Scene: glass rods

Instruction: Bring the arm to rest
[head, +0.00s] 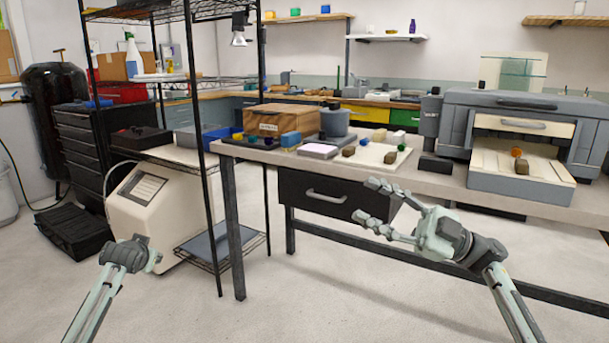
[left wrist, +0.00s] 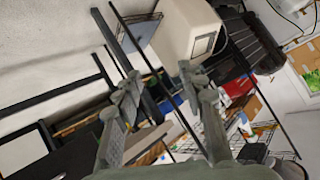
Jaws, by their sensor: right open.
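My right gripper (head: 368,202) is in front of the workbench, at the height of its drawer, with its fingers spread and nothing between them. My left arm comes in at the lower left, and its gripper (head: 150,258) is near the beige machine, mostly hidden behind its own wrist. In the left wrist view, the left gripper (left wrist: 158,78) has its two fingers well apart with nothing between them. Both grippers are apart from the furniture as far as I can see.
The workbench (head: 450,187) carries a grey kiln-like machine (head: 540,115), a wooden box (head: 275,122) and small coloured pieces. A black wire rack (head: 203,150) stands left, beside the beige machine (head: 150,215). Open floor (head: 300,305) lies in front.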

